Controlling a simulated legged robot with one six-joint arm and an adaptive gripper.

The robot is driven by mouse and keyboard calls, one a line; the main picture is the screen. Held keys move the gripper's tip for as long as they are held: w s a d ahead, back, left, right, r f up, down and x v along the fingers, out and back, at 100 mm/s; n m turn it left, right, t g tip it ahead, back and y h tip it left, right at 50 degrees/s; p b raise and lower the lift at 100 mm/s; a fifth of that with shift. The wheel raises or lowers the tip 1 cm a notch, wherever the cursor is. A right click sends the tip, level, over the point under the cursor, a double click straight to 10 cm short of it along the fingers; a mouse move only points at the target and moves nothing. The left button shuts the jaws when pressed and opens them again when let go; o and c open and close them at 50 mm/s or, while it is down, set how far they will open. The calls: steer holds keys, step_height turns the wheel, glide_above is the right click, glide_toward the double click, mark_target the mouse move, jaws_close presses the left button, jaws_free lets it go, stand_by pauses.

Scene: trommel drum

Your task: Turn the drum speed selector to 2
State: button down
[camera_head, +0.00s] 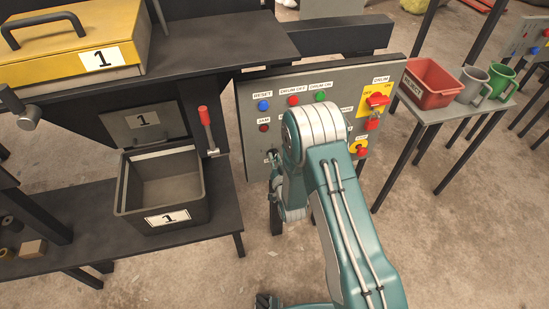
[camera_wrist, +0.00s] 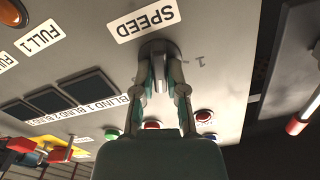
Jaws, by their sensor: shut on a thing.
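The drum speed selector (camera_wrist: 158,47) is a dark grey round knob with a lighter bar. It sits beside the SPEED label (camera_wrist: 148,20) on the grey control panel, which looks upside down in the wrist view. My gripper (camera_wrist: 166,85) is shut on the selector, one finger on each side of the bar. A faint mark 1 (camera_wrist: 200,62) shows just right of the knob. No mark 2 can be read, and the fingers hide part of the dial. In the head view my gripper (camera_head: 274,168) is at the control panel's (camera_head: 246,125) lower left, and the selector is mostly hidden.
Red, blue and green buttons sit near on the panel, with a yellow-backed red DRUM switch (camera_head: 376,100) at its right. A red-handled lever (camera_head: 206,127) and a grey bin (camera_head: 122,185) stand left. A red bin (camera_head: 432,84) and mugs stand right.

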steer(key=n, duration=0.3)
steer(key=shift+r+n, duration=0.25)
steer(key=shift+n, duration=0.05)
steer(key=shift+a, duration=0.1)
steer(key=c, duration=0.7)
jaws_free()
steer(key=shift+f, duration=0.1)
steer(key=v, duration=1.2)
